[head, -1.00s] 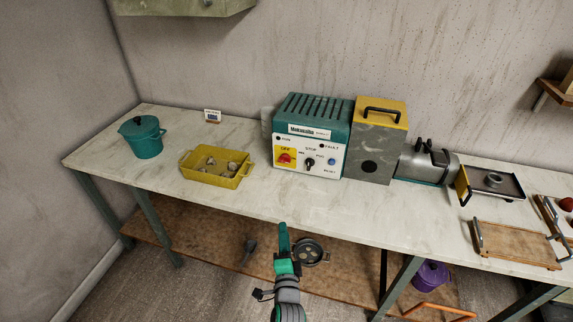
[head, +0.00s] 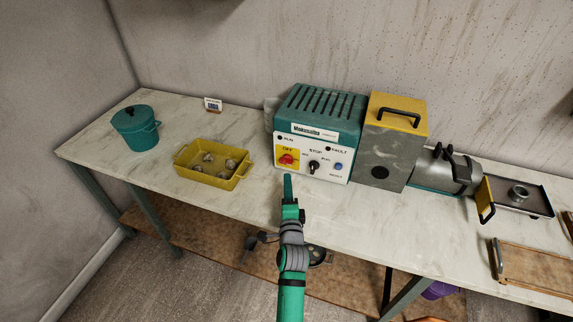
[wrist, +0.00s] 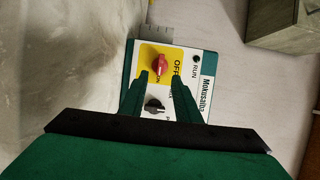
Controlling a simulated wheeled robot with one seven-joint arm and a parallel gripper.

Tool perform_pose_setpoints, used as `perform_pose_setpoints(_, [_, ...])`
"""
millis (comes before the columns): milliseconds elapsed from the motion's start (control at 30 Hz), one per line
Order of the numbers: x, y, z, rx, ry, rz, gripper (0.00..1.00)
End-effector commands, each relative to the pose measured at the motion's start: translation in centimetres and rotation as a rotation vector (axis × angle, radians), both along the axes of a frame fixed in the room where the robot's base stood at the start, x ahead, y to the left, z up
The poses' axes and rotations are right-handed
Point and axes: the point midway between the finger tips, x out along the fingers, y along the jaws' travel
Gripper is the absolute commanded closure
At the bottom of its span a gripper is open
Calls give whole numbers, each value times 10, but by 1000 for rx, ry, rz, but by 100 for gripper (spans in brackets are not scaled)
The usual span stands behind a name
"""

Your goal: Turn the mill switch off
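The mill control box (head: 318,125) is teal with a white front panel and stands on the bench. Its red rotary switch (head: 287,159) sits on a yellow plate marked OFF; it also shows in the wrist view (wrist: 160,62). A black knob (head: 314,167) is to its right, seen in the wrist view (wrist: 153,104) below the red switch. My gripper (head: 288,180) is in front of the panel, just below the red switch in the head view. In the wrist view its two fingers (wrist: 157,80) are apart with nothing between them, and the red switch lies beyond their tips.
A yellow tray (head: 190,177) with several small lumps and a teal pot (head: 135,128) stand to the left. A grey and yellow box (head: 390,140) and a metal drum (head: 440,170) stand to the right.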

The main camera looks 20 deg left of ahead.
Motion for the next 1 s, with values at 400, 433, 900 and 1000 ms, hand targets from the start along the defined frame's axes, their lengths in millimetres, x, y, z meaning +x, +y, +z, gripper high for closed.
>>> perform_pose_setpoints(400, [65, 26, 1, -1, -1, 2, 70])
perform_pose_setpoints(433, [68, 28, 1, -1, -1, 2, 70])
perform_pose_setpoints(900, [85, 35, 0, -2, -1, 4, 70])
perform_pose_setpoints(1000, [85, 35, 0, -2, -1, 3, 75])
